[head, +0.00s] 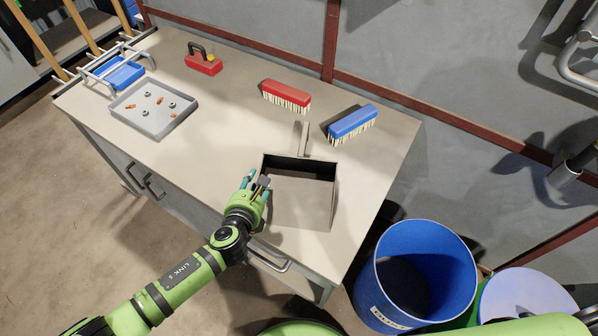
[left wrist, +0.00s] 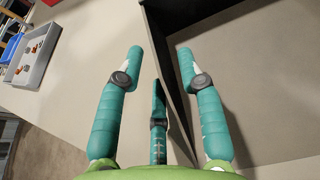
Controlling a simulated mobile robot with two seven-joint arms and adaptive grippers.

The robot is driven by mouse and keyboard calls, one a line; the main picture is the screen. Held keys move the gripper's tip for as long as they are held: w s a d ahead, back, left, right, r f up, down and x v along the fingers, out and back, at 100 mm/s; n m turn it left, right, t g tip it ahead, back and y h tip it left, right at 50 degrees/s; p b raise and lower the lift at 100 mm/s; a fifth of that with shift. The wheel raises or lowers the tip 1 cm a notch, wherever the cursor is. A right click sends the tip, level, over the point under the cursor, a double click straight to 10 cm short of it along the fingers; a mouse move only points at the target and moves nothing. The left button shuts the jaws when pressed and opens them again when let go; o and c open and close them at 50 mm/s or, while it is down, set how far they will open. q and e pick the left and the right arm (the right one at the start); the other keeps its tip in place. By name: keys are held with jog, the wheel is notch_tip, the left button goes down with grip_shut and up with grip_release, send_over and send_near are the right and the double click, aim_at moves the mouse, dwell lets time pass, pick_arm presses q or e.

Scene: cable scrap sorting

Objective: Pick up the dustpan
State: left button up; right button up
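The dustpan (head: 303,200) is a grey-beige open pan on the right part of the workbench, with a dark inner back wall and an upright handle (head: 304,138) behind it. My left gripper (head: 262,182) is at the pan's left side wall. In the left wrist view its teal fingers (left wrist: 160,54) are spread. The thin side wall (left wrist: 168,80) runs between them, with the pan's floor (left wrist: 262,85) on the right. I cannot tell whether any finger touches it. The handle is not clearly seen in the left wrist view. My right gripper is not in view.
A red brush (head: 286,94) and a blue brush (head: 352,123) lie behind the dustpan. A blue barrel (head: 415,275) stands beside the bench's right end.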

pick_arm(q)
jog(key=shift+x, duration=0.85)
jog(key=shift+c, duration=0.4)
grip_shut()
jog(key=shift+r, duration=0.15)
